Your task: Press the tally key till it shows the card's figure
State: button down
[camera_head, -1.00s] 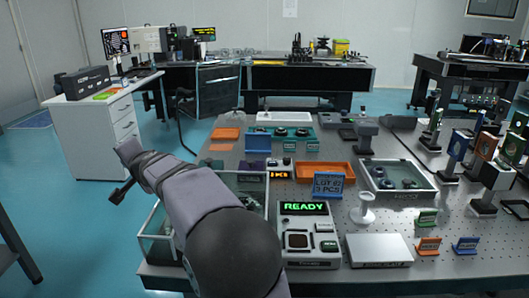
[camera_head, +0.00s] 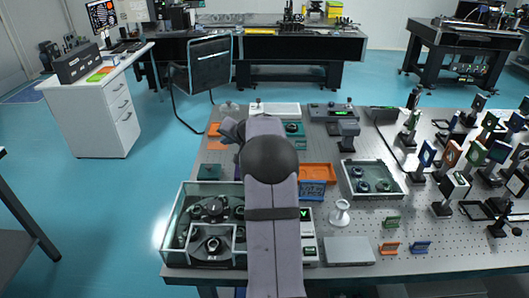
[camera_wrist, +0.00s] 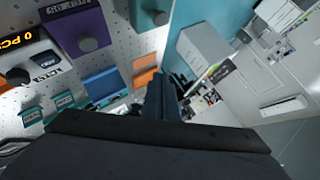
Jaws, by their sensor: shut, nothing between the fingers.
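The tally's amber display (camera_wrist: 15,40) shows at the left edge of the wrist view and ends in "0 PCS"; its left part is cut off. A dark round knob (camera_wrist: 17,77) is beside it. In the head view my arm hides the tally. The blue card (camera_head: 313,190) stands right of my arm, partly covered; it read "3 PCS" in the earlier frame. My gripper (camera_wrist: 162,98) is shut and empty in the wrist view, apart from the tally, with blue and orange blocks beyond it. In the head view its fingertips cannot be made out.
A purple block with a knob (camera_wrist: 88,43) is near the tally. In the head view, a glass-walled case (camera_head: 176,228) stands left of my arm. A device with a green display (camera_head: 304,213) is partly hidden. An orange tray (camera_head: 318,170) and a white pedestal (camera_head: 340,214) stand at right.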

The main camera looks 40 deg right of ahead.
jog(key=s+d+n+g+p, duration=0.1)
jog(key=s+d+p, duration=0.7)
jog(key=s+d, duration=0.1)
jog(key=shift+s+d+r, duration=0.25)
jog(key=shift+d+r, duration=0.1)
jog(key=shift+d, duration=0.2)
jog(key=shift+f, duration=0.1)
notch_tip(320, 180, down, 7)
jog(key=b, duration=0.3)
jog(key=shift+f+b, duration=0.8)
jog(key=shift+b, duration=0.35)
jog(key=shift+f+b, duration=0.9)
jog(key=shift+b, duration=0.6)
dwell(2.0)
jog(key=shift+r, duration=0.85)
